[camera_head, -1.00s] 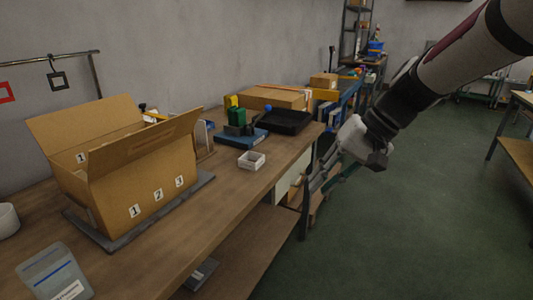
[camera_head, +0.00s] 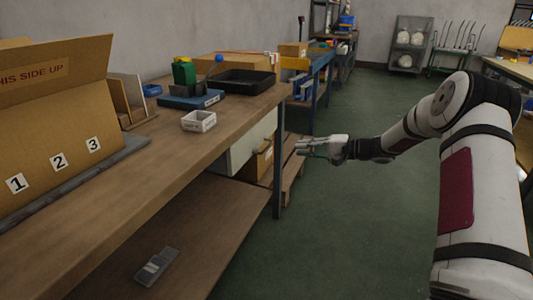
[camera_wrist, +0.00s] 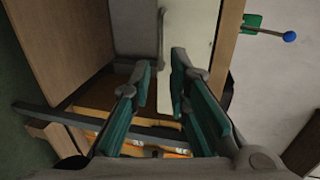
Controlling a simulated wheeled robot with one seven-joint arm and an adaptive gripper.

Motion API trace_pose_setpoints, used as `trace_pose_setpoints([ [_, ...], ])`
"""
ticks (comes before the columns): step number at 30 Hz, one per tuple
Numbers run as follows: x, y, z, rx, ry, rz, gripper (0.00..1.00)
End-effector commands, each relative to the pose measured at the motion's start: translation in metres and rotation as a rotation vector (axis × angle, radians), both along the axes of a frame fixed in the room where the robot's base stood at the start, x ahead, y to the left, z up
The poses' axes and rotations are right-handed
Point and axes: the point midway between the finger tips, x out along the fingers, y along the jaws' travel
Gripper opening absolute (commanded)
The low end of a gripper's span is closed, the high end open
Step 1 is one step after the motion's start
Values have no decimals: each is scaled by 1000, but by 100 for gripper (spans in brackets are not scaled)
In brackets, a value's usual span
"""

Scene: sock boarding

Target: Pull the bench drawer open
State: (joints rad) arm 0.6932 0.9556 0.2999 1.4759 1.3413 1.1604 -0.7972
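The bench drawer (camera_head: 253,142) has a pale cream front under the right end of the wooden bench top (camera_head: 232,113). In the wrist view, where the scene appears turned on its side, a pale panel (camera_wrist: 192,28) that looks like the drawer front lies beyond the fingers. A thin grey bar (camera_wrist: 160,32) runs along its left side; I cannot tell whether it is the handle. My gripper (camera_head: 302,146) is to the right of the drawer, out in front of it and apart from it. In the wrist view my gripper (camera_wrist: 162,72) has its teal-padded fingers apart, with nothing between them.
The bench leg (camera_head: 278,165) stands between the drawer and my gripper in the head view. A lower shelf (camera_head: 190,225) holds a small grey item (camera_head: 157,266). A cardboard box (camera_head: 50,125), black tray (camera_head: 240,82) and white container (camera_head: 199,121) stand on the bench. The green floor at right is open.

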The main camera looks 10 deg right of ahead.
Motion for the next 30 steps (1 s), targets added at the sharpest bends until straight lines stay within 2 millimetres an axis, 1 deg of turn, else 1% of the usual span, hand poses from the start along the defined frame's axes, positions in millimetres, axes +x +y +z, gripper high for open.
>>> trace_pose_setpoints([
  [5,10,15,-4,2,-1,4,16],
  [15,47,68,-19,1,-1,5,16],
  [21,66,93,-26,0,1,3,16],
  [24,73,101,-28,-1,0,3,16],
  [30,78,109,-29,0,2,2,16],
])
